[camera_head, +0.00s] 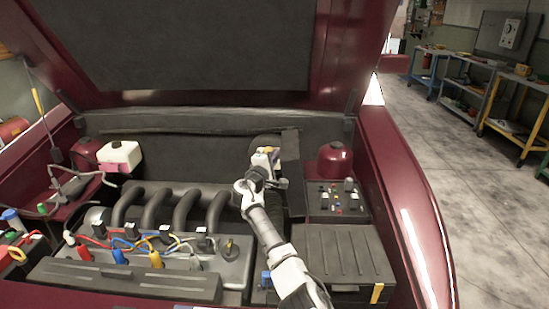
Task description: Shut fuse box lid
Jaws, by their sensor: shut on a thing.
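The fuse box (338,200) is at the right of the engine bay, with small coloured fuses and dark relays exposed. Its dark lid (291,150) stands open, upright along the box's left side. My arm reaches in from the bottom of the view. My gripper (268,165) is at the lid's left side, and it appears shut on the lid. The fingertips and the exact contact are small and partly hidden by my wrist.
A dark red dome-shaped part (334,160) stands behind the fuse box. A black ribbed box (345,255) with a yellow tab lies in front. The engine (165,245) with coloured cables fills the left. The raised hood (190,45) hangs above.

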